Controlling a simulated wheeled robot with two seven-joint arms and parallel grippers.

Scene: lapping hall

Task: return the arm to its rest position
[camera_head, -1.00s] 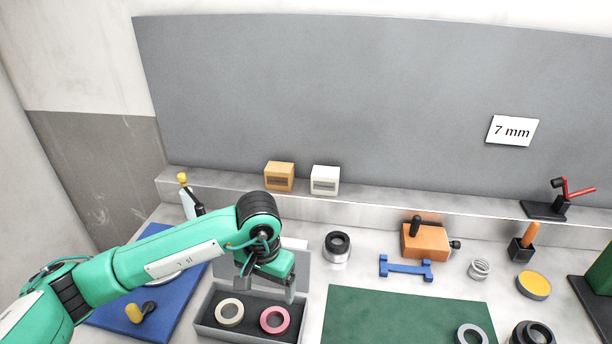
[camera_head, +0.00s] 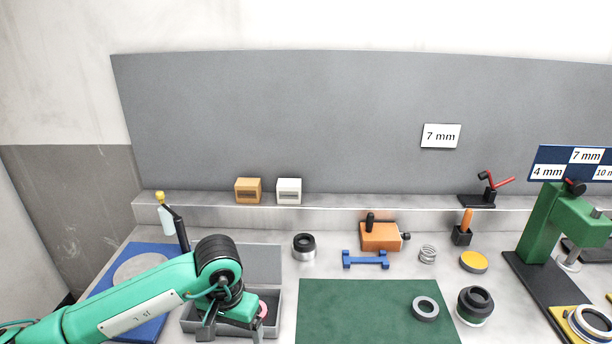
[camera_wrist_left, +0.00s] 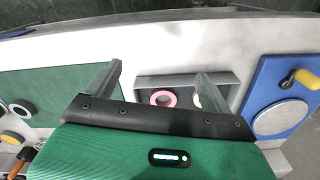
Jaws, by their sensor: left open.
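My left arm (camera_head: 120,308) comes in from the left, teal with a black wrist joint. My left gripper (camera_head: 231,330) is over the grey tray (camera_head: 272,318), with its fingers apart and nothing between them. In the head view the gripper hides most of the tray's inside. My right gripper is not in view.
A blue mat (camera_head: 150,258) with a grey disc lies left, by a bottle (camera_head: 166,218). A green mat (camera_head: 360,310) bears a grey ring (camera_head: 425,308). An orange block (camera_head: 380,237), a blue part (camera_head: 366,260) and a green stand (camera_head: 550,225) are further right.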

